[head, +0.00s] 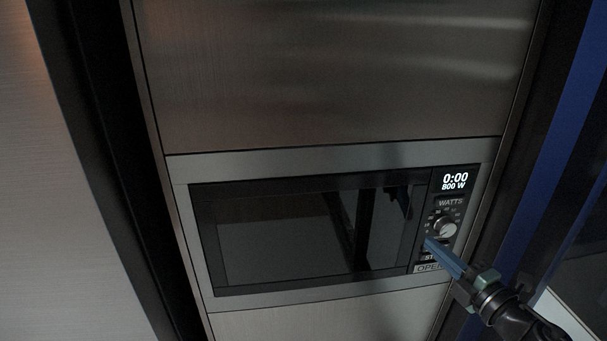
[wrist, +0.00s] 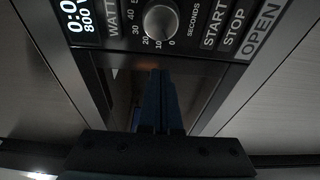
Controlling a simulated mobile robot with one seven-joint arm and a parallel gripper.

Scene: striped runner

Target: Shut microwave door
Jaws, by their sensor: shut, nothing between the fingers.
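The microwave (head: 320,172) is built into a tall cabinet, and its dark glass door (head: 290,245) looks flush with the front frame. The door shows no visible gap in the head view. My gripper (head: 428,241) reaches in from the lower right, its blue fingers shut together and empty, with the tips by the border between door and control panel. In the wrist view, my gripper (wrist: 157,75) points at the dark door glass just below the panel's dial. I cannot tell whether the tips touch the door.
The control panel (head: 447,215) has a lit display, a round dial and buttons, partly hidden by my fingers. A wide cabinet panel (head: 330,75) is above the microwave and another (head: 320,322) below. A blue upright surface (head: 565,130) stands at the right, close to my arm.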

